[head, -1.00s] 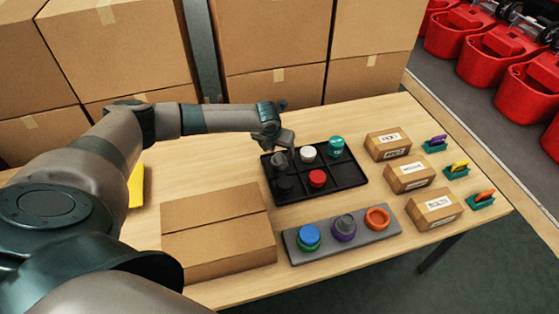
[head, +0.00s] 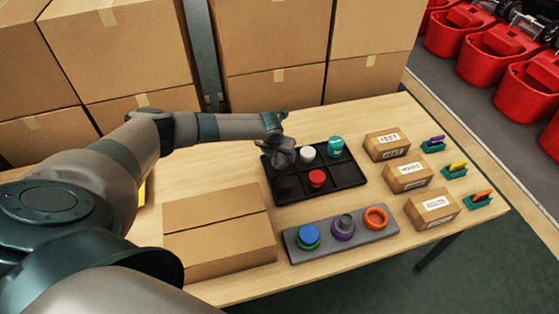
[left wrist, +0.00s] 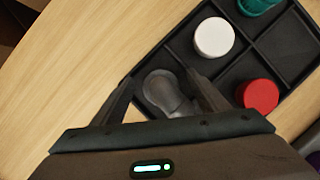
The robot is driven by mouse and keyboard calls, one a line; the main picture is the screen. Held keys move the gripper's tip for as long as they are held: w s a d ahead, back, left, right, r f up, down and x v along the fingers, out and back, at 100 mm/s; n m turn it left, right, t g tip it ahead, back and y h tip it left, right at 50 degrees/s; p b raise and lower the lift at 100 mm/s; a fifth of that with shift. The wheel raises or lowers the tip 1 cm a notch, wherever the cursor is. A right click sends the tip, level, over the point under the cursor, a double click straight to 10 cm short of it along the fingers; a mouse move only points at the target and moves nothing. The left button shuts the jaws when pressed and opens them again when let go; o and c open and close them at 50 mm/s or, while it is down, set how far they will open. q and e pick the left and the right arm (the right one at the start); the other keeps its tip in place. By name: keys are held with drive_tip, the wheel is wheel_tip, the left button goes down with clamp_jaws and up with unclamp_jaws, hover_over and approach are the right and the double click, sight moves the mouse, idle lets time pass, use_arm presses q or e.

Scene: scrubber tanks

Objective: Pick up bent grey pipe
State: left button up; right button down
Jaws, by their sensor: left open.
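The bent grey pipe (left wrist: 165,92) lies in a back-left compartment of the black divided tray (head: 352,180). In the left wrist view it sits between the two fingers of my left gripper (left wrist: 160,85), which are open with a finger on either side of it. In the head view my left gripper (head: 283,158) is low over that compartment and hides most of the pipe. I cannot tell whether the fingers touch it. My right gripper is not in view.
A grey board (head: 300,254) with colored rings, a large carton (head: 220,235) and several small boxes (head: 387,144) stand nearby.

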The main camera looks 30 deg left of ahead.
use_arm(q)
drive_tip(key=shift+f, duration=0.2)
idle(0.4)
drive_tip(key=c, duration=1.2)
drive_tip(key=shift+w+r, duration=0.1)
drive_tip(key=shift+r, duration=0.05)
drive_tip(key=shift+r+b, duration=0.3)
drive_tip(key=shift+r, duration=0.2)
drive_tip(key=r, duration=0.1)
drive_tip(key=r+b, duration=0.1)
drive_tip(key=r, duration=0.1)
drive_tip(key=shift+w+d+r, duration=0.1)
drive_tip(key=shift+w+d, duration=0.15)
drive_tip(key=shift+d, duration=0.15)
drive_tip(key=w+d+r+b, duration=0.1)
drive_tip(key=d+r, duration=0.1)
drive_tip(key=d, duration=0.1)
drive_tip(key=w+d+r+b, duration=0.1)
drive_tip(key=w+d+r, duration=0.1)
drive_tip(key=d, duration=0.1)
drive_tip(key=w+d+r+b, duration=0.1)
drive_tip(key=d+r, duration=0.1)
drive_tip(key=d, duration=0.1)
drive_tip(key=shift+w+d+r+b, duration=0.2)
drive_tip(key=shift+d+r+b, duration=0.1)
drive_tip(key=shift+d+b, duration=0.1)
